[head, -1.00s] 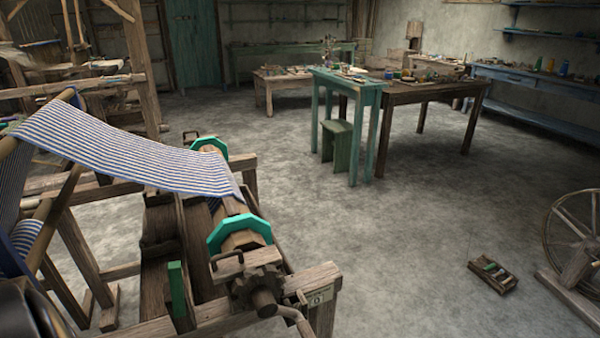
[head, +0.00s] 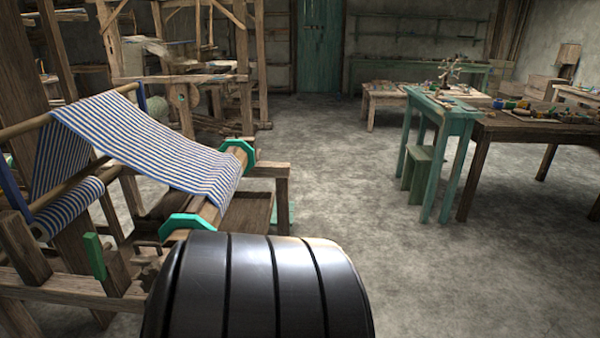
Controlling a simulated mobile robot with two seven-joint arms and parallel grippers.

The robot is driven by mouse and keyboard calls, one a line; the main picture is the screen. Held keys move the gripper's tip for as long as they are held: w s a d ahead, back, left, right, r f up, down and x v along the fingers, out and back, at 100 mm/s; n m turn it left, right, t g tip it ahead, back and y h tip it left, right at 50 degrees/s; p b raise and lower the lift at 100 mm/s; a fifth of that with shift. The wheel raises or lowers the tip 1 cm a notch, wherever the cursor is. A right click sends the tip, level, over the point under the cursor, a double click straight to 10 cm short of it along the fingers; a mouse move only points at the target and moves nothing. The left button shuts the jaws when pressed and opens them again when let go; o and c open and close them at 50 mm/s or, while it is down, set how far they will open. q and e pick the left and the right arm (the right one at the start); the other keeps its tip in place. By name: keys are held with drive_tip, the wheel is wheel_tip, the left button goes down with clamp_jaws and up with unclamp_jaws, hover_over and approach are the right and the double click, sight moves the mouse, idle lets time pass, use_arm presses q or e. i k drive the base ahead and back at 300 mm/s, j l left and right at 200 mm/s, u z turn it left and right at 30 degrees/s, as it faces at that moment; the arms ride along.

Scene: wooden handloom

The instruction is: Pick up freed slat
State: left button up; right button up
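The handloom's striped blue and white cloth (head: 150,150) runs down onto a wooden roller (head: 208,211) between two green octagonal end plates, the near one (head: 190,222) and the far one (head: 240,150). I cannot make out a separate loose slat in the head view. A large black ribbed part, which looks like my own arm, fills the bottom middle and hides the loom's near right corner. Neither of my grippers is in view.
An upright green block (head: 95,256) stands on the loom's near left frame. A teal table (head: 440,115) with a green stool (head: 418,172) stands at the right, beside a brown table (head: 520,125). The floor (head: 340,190) between loom and tables is clear.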

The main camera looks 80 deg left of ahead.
sight(194, 208)
drive_tip(key=i+j+u, duration=0.1)
drive_tip(key=i+u, duration=0.15)
drive_tip(key=u, duration=0.15)
drive_tip(key=i+u, duration=0.3)
drive_tip(key=u, duration=0.15)
drive_tip(key=i+u, duration=0.4)
drive_tip(key=i+l+u, duration=0.15)
drive_tip(key=u, duration=0.3)
